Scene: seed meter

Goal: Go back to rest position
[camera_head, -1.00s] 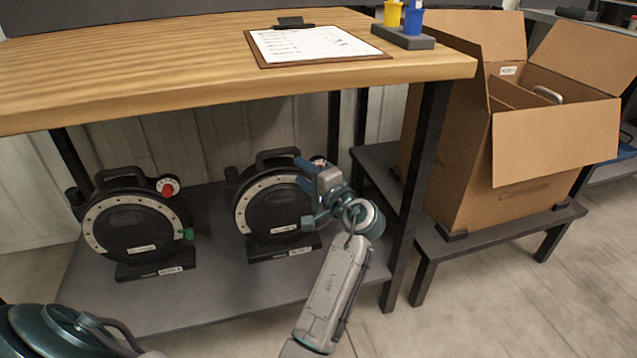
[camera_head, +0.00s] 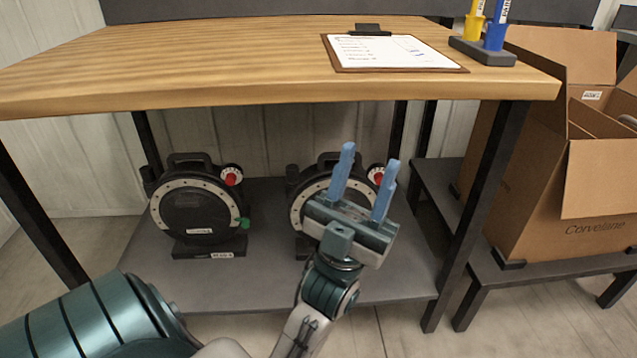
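My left gripper (camera_head: 367,183) is in front of the bench's lower shelf, with its two blue fingers apart and pointing up. Nothing shows between the fingers. Behind it stands the right seed meter (camera_head: 312,190), a round black unit with a pale dotted ring and a red knob, partly hidden by the gripper. The left seed meter (camera_head: 195,208) stands upright on the shelf, with a red knob at top right and a green part at lower right. My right gripper is out of view.
The wooden bench top (camera_head: 200,65) holds a clipboard (camera_head: 390,52) and a dark holder (camera_head: 482,50) with a yellow and a blue marker. An open cardboard box (camera_head: 545,205) stands on a low dark stand at the right. The lower shelf (camera_head: 270,275) has bare room in front.

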